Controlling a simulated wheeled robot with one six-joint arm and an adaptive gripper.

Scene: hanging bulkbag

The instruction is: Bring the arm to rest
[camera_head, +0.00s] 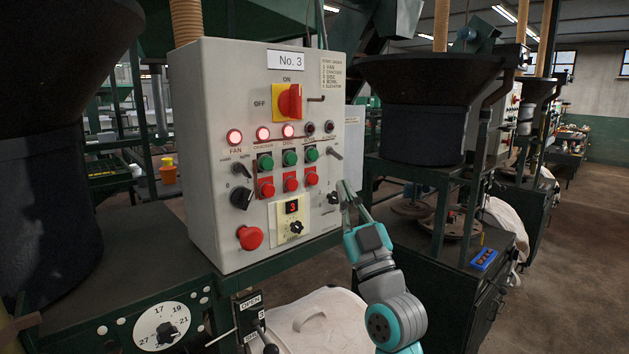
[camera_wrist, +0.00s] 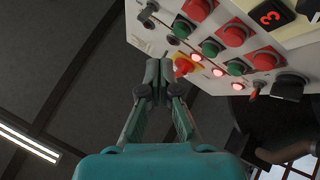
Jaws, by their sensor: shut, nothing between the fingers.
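My gripper (camera_head: 347,190) is at the end of my teal and grey arm, by the right edge of the grey control panel (camera_head: 215,150) marked No. 3. In the wrist view my gripper (camera_wrist: 155,85) has its fingers together, with nothing between them. Its tips point up past the panel's front. The arm reaches up from the lower right of the head view. The head view does not show clearly whether the fingertips touch the panel's side.
The panel has a red main switch (camera_head: 290,101) on yellow, three lit red lamps, several green and red buttons and a red emergency knob (camera_head: 250,238). A white lid or sack (camera_head: 318,322) lies below. A dark hopper (camera_head: 420,105) stands at right; open floor lies beyond.

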